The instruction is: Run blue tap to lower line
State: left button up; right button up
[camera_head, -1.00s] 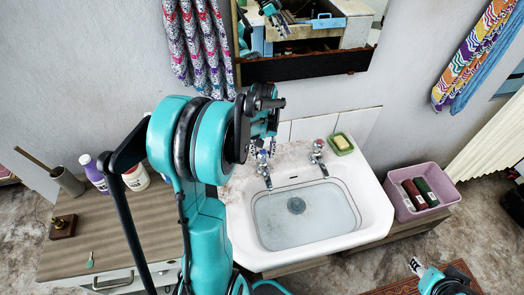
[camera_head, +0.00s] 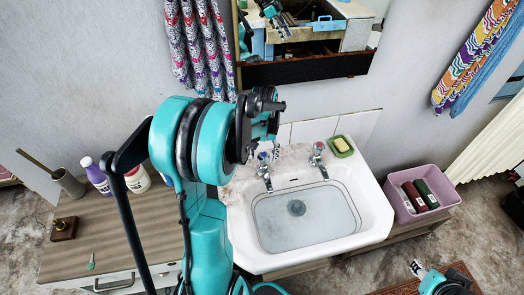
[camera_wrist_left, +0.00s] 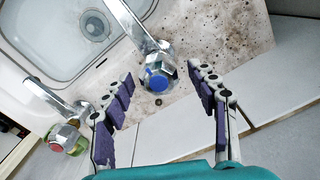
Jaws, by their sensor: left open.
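The blue-capped chrome tap (camera_head: 264,172) stands at the back left of the white sink (camera_head: 378,215); its spout points into the basin. In the left wrist view the blue tap (camera_wrist_left: 157,77) lies between the spread fingers of my left gripper (camera_wrist_left: 163,84), with no clear contact. In the head view my left gripper (camera_head: 268,148) is above the tap and partly hides its knob. The red-capped tap (camera_head: 318,160) stands to the right. A dark line runs around the basin wall above the drain (camera_head: 297,208). I cannot make out a stream. My right gripper (camera_head: 418,268) shows small at bottom right.
A green soap dish (camera_head: 342,147) with yellow soap sits at the sink's back right corner. A pink bin (camera_head: 408,210) holds bottles at the right. A wooden cabinet with bottles (camera_head: 137,179) stands left. A mirror and towels hang on the wall behind.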

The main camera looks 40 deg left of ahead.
pick_arm(q)
notch_tip(320, 180, up, 12)
dwell(0.4)
dwell(0.3)
dwell(1.0)
jog(key=s+d+f+m+t, duration=0.1)
jog(key=s+d, duration=0.4)
jog(key=d, duration=0.5)
jog(key=s+d+m+t, duration=0.4)
jog(key=s+d+t, duration=0.1)
jog(key=d, duration=0.5)
jog(key=shift+s+d+f+m+t, duration=0.2)
jog(key=shift+d+f+m+t, duration=0.15)
jog(key=shift+t, duration=0.25)
jog(key=shift+a, duration=0.25)
